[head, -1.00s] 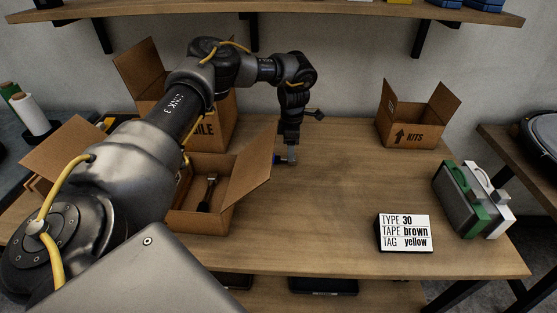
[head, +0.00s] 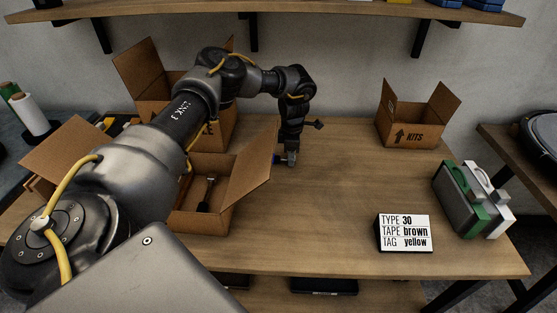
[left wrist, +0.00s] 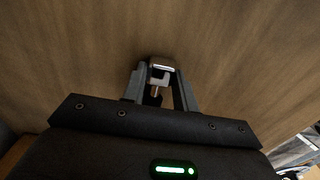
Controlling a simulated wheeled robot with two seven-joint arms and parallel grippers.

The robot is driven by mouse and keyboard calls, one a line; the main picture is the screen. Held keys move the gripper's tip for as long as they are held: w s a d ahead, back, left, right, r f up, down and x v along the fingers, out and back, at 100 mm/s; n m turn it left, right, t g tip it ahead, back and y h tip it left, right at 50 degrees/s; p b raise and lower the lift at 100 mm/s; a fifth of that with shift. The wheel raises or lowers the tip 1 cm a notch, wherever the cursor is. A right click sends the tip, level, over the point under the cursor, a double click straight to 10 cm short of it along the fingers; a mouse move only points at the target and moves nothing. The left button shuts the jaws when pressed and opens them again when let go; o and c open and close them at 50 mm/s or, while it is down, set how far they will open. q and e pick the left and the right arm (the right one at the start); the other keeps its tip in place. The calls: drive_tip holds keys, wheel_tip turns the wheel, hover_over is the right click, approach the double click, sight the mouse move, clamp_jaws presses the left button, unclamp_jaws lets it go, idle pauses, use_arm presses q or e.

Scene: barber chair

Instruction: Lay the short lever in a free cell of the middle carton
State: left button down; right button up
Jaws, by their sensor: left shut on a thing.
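My left gripper (head: 290,160) points down low over the wooden table, right of the cartons. In the left wrist view, its fingers (left wrist: 159,88) are shut on a small silver metal piece (left wrist: 158,80) with a pin-like part. It may be the short lever, but most of it is hidden. An open brown carton (head: 208,221) stands left of the gripper, with its right flap raised towards it. A dark-headed tool with a pale handle (head: 209,190) lies inside; my arm hides part of the carton, and its cells cannot be made out. My right gripper is out of view.
Another open carton (head: 140,75) stands behind, and one at the left (head: 65,147) is partly covered by my arm. A KITS carton (head: 410,132) stands at the back right. A sign (head: 404,232) and a green-and-grey case (head: 462,200) are at the right. The table's middle (head: 330,200) is clear.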

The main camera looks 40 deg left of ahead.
use_arm(q)
drive_tip(key=shift+r, duration=0.15)
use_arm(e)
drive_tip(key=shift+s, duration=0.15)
use_arm(q)
drive_tip(key=shift+w+r, duration=0.1)
drive_tip(key=shift+r, duration=0.1)
wheel_tip(320, 180, up, 2)
drive_tip(key=shift+r, duration=0.15)
drive_tip(key=s+d+r, duration=0.2)
drive_tip(key=d+r, duration=0.3)
drive_tip(key=d, duration=0.2)
drive_tip(key=s+d+r, duration=0.3)
drive_tip(key=d+r, duration=0.2)
drive_tip(key=d, duration=0.1)
drive_tip(key=s+d+r+m, duration=0.1)
drive_tip(key=s+d+m, duration=0.3)
drive_tip(key=m, duration=0.6)
drive_tip(key=s+d+r+m, duration=0.1)
drive_tip(key=s+d+m, duration=0.3)
drive_tip(key=s+m, duration=0.4)
drive_tip(key=shift+m, duration=0.9)
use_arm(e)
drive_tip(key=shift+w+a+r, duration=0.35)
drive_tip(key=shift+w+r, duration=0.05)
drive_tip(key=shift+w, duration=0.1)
